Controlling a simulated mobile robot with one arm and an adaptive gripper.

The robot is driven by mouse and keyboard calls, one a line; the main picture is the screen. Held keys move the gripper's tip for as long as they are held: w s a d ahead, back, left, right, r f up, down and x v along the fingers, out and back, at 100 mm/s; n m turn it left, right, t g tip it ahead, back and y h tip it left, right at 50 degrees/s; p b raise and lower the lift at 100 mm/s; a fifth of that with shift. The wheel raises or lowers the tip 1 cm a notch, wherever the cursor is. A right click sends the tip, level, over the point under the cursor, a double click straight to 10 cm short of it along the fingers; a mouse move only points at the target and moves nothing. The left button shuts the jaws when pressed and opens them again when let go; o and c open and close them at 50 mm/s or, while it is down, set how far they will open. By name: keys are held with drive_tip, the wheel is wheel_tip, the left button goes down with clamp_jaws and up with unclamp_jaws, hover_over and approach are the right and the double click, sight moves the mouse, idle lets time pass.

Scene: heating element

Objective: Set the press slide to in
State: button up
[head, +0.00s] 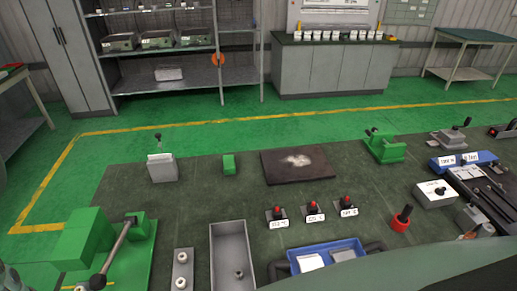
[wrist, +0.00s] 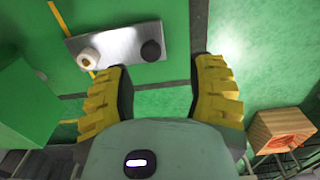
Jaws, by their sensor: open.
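My gripper (wrist: 160,90) shows in the wrist view with its two yellow ribbed fingers apart and nothing between them. Beyond the left fingertip is a metal plate (wrist: 112,42) with a white round piece (wrist: 89,58) and a black round knob (wrist: 151,50). A green block (wrist: 25,100) stands to its left. In the head view, a green press-like machine (head: 88,235) with a lever (head: 118,247) stands at the front left of the bench. I cannot tell for certain which part is the press slide or how it is set. My fingers do not show in the head view.
The dark bench (head: 220,205) holds a grey tray (head: 233,250), a blue tray (head: 326,258), a dark plate (head: 296,165), small red-topped switches (head: 313,205) and a green vise-like fixture (head: 384,147). My arm covers the front right. A wooden block (wrist: 283,128) shows at right in the wrist view.

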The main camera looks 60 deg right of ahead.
wheel_tip(320, 180, up, 10)
drive_tip(key=r+p, duration=0.1)
drive_tip(key=p, duration=0.5)
drive_tip(key=shift+w+a+t, duration=1.3)
drive_tip(key=shift+w+a, duration=0.25)
drive_tip(key=shift+w, duration=3.75)
drive_tip(key=a+r+m+t+y+p, duration=0.1)
drive_tip(key=a+r+y, duration=0.2)
drive_tip(key=a, duration=0.9)
drive_tip(key=shift+a+r+y+p, duration=0.25)
drive_tip(key=shift+y+p, duration=0.1)
drive_tip(key=shift+y, duration=0.25)
drive_tip(key=shift+f, duration=0.1)
